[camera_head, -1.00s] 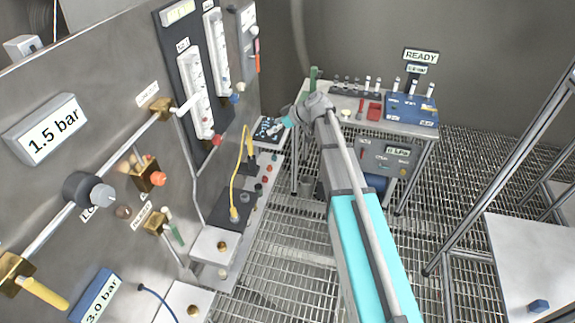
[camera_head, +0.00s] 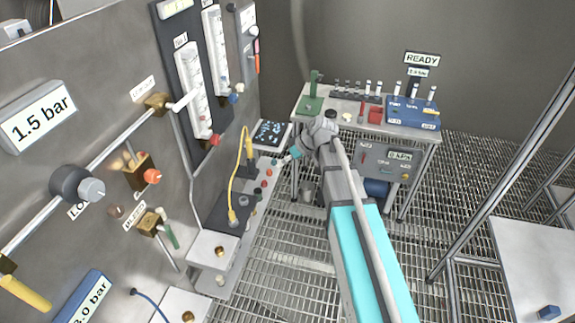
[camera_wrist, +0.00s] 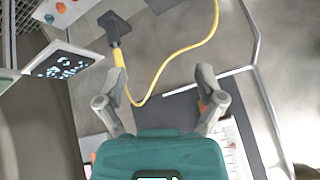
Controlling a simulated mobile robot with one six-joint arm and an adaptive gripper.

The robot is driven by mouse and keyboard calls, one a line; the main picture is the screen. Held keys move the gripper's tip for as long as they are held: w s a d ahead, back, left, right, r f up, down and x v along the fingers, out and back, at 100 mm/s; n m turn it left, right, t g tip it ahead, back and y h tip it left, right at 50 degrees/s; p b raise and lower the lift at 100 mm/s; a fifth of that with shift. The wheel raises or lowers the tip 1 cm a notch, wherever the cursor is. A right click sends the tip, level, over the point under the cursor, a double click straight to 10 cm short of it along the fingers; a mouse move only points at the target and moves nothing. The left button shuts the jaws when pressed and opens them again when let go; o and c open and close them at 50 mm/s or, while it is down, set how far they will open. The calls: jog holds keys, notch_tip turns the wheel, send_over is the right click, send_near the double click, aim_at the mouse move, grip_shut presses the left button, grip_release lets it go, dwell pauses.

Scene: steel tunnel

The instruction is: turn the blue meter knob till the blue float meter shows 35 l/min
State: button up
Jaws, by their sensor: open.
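The blue float meter (camera_head: 216,50) is the right one of two white upright scales on the steel panel at the upper left in the head view. Its blue knob (camera_head: 239,87) is at its lower right. Its reading is too small to tell. The other meter (camera_head: 190,85) has a red knob (camera_head: 215,139). My gripper (camera_head: 284,161) is small in the head view, right of and below the blue knob, apart from it. In the wrist view my gripper (camera_wrist: 160,80) is open and empty.
A yellow cable (camera_head: 234,185) loops in front of the panel; it also runs between the fingers in the wrist view (camera_wrist: 166,92). A dark tray with pale blue pieces (camera_head: 270,133) is beside my gripper. A bench (camera_head: 342,114) stands behind.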

jog(key=shift+s+f, duration=0.15)
jog(key=shift+s, duration=0.05)
dwell(0.3)
jog(key=s+d+f+m+g+h, duration=0.1)
jog(key=s+d+f+m+h, duration=0.1)
jog(key=s, duration=0.7)
jog(key=s+d+f+m+g+h+b, duration=0.1)
jog(key=s+d+f+m+h, duration=0.1)
jog(key=s+d+m+h, duration=0.2)
jog(key=s+d+m, duration=0.3)
jog(key=s+d, duration=0.1)
jog(key=s, duration=0.1)
jog(key=shift+s+d+f+h, duration=0.2)
jog(key=shift+s+d+h, duration=0.05)
jog(key=shift+s+h, duration=0.15)
jog(key=shift+w, duration=0.1)
